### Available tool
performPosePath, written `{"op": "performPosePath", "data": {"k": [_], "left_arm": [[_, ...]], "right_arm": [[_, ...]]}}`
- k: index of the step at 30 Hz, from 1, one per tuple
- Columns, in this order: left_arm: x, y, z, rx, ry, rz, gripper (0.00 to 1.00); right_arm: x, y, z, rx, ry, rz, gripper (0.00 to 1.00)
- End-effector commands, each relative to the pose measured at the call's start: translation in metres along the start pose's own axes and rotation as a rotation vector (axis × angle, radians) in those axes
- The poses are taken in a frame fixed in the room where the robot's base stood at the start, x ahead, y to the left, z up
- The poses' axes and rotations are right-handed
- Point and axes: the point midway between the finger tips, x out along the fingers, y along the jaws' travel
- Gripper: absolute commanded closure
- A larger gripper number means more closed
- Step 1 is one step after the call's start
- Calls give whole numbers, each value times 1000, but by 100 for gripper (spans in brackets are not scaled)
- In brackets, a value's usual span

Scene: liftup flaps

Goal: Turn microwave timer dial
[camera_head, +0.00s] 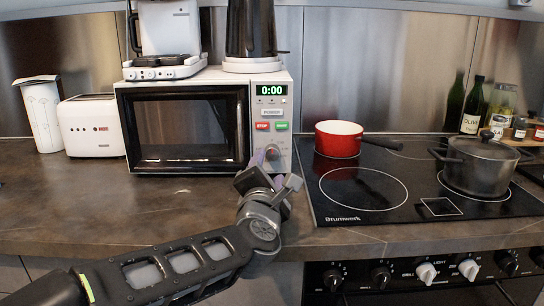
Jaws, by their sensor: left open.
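The white microwave (185,88) stands on the counter with its dark door closed. Its display (271,90) reads 0:00 in green. The round timer dial (271,150) is at the lower part of the control panel, below the red and green buttons, and is partly hidden by my gripper. My left gripper (265,160) is in front of the dial with its fingers pointing at the panel. It is open, and whether the fingers touch the dial cannot be told. My right gripper is not in view.
A white toaster (92,126) stands left of the microwave. A waffle-maker-like appliance (165,70) and a dark kettle (251,30) stand on top. Right are a cooktop (400,205), a red pan (338,139) and a grey pot (480,165). The front left counter is clear.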

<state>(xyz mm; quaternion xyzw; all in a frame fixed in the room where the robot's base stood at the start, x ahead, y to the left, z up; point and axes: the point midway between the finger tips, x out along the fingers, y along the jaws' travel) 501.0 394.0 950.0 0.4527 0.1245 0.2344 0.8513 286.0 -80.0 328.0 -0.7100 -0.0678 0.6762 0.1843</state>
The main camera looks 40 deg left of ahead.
Motion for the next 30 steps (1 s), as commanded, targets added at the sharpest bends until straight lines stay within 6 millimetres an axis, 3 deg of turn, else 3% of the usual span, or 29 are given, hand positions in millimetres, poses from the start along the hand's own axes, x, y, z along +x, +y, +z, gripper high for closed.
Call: {"op": "performPosePath", "data": {"k": [15, 26, 30], "left_arm": [[68, -1, -1, 1, 2, -1, 45], [75, 0, 0, 1, 0, 0, 45], [75, 0, 0, 1, 0, 0, 55]], "right_arm": [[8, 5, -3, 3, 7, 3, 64], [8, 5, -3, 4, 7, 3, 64], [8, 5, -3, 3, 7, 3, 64]]}}
